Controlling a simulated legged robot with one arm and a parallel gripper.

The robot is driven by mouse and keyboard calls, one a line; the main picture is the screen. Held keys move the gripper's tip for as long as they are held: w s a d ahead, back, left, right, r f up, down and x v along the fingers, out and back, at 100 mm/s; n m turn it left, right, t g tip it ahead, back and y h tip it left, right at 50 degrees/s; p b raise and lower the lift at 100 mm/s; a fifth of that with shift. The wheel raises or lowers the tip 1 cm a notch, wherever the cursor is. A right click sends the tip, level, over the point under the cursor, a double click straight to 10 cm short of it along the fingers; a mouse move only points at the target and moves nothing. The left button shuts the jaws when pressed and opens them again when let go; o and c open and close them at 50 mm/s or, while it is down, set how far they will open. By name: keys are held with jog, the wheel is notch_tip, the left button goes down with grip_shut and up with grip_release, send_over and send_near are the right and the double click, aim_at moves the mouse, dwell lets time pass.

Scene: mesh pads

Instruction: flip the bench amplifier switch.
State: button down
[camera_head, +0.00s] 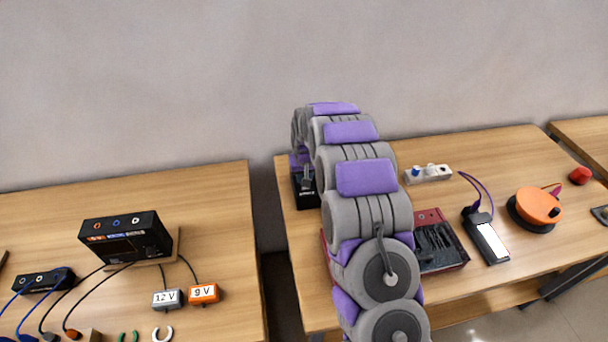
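A small black box (304,199) stands at the back left of the right table, partly covered by my grey and purple arm. It may be the bench amplifier; its switch cannot be made out. My arm reaches over the table and bends down at its far end towards this box. My gripper (306,184) is mostly hidden behind the arm links, at or just above the box. I cannot tell whether it touches the box or how far its fingers are apart.
The right table holds a red-and-black tool case (440,245) beside my arm, a white power strip (428,174), a black meter (486,238) and an orange reel (537,207). A gap separates it from the left table, which holds a black power unit (127,237) with cables.

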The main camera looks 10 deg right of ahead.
dwell(0.4)
jog(key=c, duration=0.9)
grip_release()
jog(key=shift+r, duration=0.1)
jog(key=p+v, duration=0.3)
jog(key=v, duration=1.4)
jog(key=shift+s+a, duration=0.1)
jog(key=shift+s, duration=0.05)
